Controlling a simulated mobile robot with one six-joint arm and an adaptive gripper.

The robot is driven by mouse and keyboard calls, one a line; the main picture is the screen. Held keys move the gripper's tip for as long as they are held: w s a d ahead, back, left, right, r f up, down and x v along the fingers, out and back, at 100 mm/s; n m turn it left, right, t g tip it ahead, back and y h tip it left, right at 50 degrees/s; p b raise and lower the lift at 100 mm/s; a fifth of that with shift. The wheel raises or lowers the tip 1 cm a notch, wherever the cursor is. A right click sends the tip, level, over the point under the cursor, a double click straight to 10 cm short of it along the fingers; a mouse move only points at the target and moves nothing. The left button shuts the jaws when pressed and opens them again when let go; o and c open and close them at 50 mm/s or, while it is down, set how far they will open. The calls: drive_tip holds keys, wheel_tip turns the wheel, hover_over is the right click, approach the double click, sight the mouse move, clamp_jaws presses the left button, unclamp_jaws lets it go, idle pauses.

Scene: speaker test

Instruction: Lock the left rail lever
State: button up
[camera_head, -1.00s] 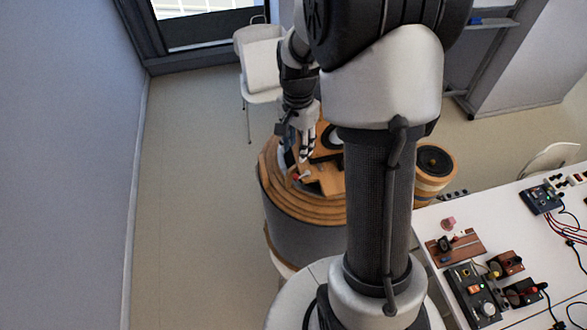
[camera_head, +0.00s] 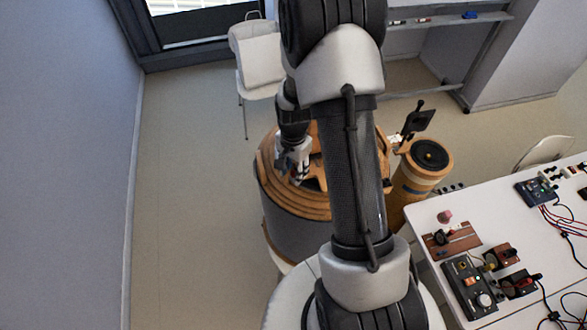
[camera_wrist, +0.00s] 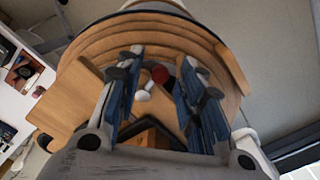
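A round, stepped wooden housing with a dark grey side (camera_head: 290,213) stands at the middle. It fills much of the wrist view (camera_wrist: 218,47). On it, a small red knob (camera_wrist: 160,74) and a white rounded piece (camera_wrist: 143,95) lie close together; they look like lever parts, but I cannot tell which lever is the left rail one or its position. My gripper (camera_head: 297,174) is low over the housing's top. In the wrist view my gripper (camera_wrist: 158,66) is open, its blue-padded fingers either side of the red knob and white piece. Contact cannot be made out.
A wooden cylinder with a black round top (camera_head: 431,155) stands right of the housing, with a black bracket-like item (camera_head: 417,121) beside it. A white table (camera_head: 420,247) with several electronic modules is at right. A white chair (camera_head: 262,52) stands behind. The left floor is clear.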

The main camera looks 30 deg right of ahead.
drive_tip(key=shift+c, duration=0.4)
clamp_jaws()
drive_tip(key=shift+s+d+n+b, duration=0.55)
drive_tip(key=shift+n+b, duration=0.5)
drive_tip(key=shift+n, duration=1.3)
drive_tip(key=shift+s+d+n+b, duration=0.55)
drive_tip(key=shift+n+b, duration=0.55)
drive_tip(key=shift+n, duration=1.2)
drive_tip(key=shift+s+d+n+b, duration=0.4)
drive_tip(key=shift+s+n+b, duration=0.45)
drive_tip(key=shift+n, duration=1.5)
drive_tip(key=shift+w, duration=0.2)
drive_tip(key=shift+r, duration=0.1)
